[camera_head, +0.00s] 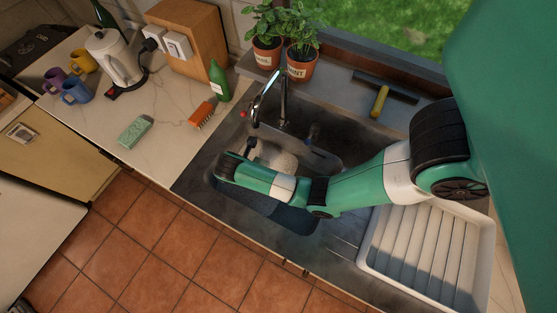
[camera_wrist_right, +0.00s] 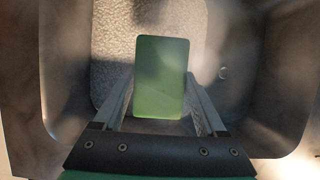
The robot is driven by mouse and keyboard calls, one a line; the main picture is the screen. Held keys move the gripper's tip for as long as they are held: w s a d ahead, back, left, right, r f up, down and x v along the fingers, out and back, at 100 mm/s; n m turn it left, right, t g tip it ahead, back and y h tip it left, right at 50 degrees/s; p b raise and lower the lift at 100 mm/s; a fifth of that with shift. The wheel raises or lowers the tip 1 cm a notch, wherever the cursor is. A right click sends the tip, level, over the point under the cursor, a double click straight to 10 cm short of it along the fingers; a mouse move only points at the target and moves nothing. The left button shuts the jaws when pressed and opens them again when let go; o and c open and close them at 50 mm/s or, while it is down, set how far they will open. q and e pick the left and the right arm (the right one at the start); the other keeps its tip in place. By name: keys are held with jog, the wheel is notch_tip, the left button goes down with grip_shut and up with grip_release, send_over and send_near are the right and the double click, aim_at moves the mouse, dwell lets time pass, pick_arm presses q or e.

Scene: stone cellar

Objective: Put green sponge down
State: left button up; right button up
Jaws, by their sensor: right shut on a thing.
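The green sponge (camera_wrist_right: 161,78) is a flat green block in the right wrist view. My right gripper (camera_wrist_right: 161,95) is shut on it, with one finger on each side. Bare sink metal lies below and around it, so it is held over the sink (camera_head: 205,160). In the head view my right arm reaches in from the right over the sink; its fingers and the sponge are hidden there. My left gripper is in neither view.
A green bottle (camera_head: 219,82) and the tap (camera_head: 283,110) stand behind. A white drying rack (camera_head: 480,265) is at the right. The counter's front left is clear.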

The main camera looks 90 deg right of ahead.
jog(key=b+x, duration=0.1)
jog(key=x, duration=0.2)
jog(key=b+x, duration=0.1)
jog(key=shift+w+a+f+b, duration=0.2)
jog(key=shift+w+f+b, duration=0.1)
jog(key=shift+w+f, duration=0.05)
notch_tip(320, 180, down, 6)
jog(key=shift+f+b, duration=0.1)
jog(key=shift+b, duration=1.1)
notch_tip(320, 180, down, 4)
jog(key=shift+r+b, duration=0.1)
jog(key=shift+b, duration=0.85)
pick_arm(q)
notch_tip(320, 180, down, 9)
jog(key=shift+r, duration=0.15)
pick_arm(e)
jog(key=shift+r, duration=0.1)
jog(key=o, duration=1.2)
jog(key=shift+o, duration=0.2)
jog(key=p+v, duration=0.4)
jog(key=v, duration=0.8)
jog(key=shift+p, duration=0.35)
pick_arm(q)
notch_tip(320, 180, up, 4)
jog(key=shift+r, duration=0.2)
pick_arm(e)
jog(key=shift+w+d, duration=0.1)
